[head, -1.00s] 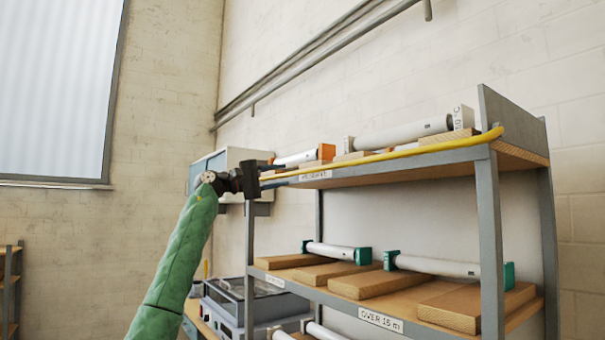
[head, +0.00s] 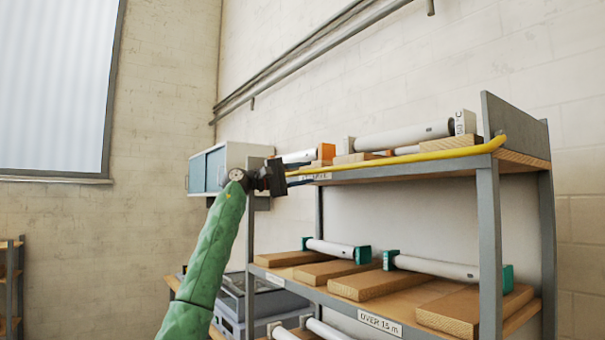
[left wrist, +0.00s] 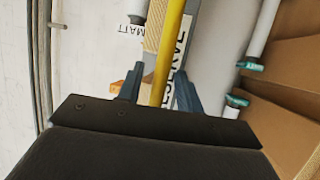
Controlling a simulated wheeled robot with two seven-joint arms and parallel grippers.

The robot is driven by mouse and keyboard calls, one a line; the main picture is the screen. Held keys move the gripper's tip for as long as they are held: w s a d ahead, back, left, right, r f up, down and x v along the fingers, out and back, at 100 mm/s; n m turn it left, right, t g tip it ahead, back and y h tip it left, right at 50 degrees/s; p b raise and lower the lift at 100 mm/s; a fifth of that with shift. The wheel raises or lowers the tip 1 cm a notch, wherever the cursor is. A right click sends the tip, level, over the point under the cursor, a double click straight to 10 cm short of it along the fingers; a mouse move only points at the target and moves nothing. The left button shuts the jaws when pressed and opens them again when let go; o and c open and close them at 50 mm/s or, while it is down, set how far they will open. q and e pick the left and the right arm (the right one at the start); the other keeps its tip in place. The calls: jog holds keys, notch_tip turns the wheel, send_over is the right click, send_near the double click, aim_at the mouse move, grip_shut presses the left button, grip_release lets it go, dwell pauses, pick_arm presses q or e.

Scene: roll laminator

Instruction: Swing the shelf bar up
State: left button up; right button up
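The yellow shelf bar (head: 440,154) runs along the front edge of the top shelf and bends back at its right end. It lies low along that edge. My left gripper (head: 300,174) is at the bar's left part, with its two dark fingers pointing right. In the left wrist view the bar (left wrist: 168,50) passes between the two spread fingers (left wrist: 156,90), with a gap visible on each side. The fingers look open around the bar, not closed on it. My right gripper is not in view.
The top shelf (head: 520,157) carries white rolls (head: 400,135) on wooden blocks. The lower shelf (head: 415,312) holds more rolls with green ends. A wall cabinet (head: 228,165) is behind my left gripper. Pipes (head: 330,60) run along the wall above.

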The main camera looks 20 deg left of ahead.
pick_arm(q)
grip_shut()
jog(key=shift+r, duration=0.1)
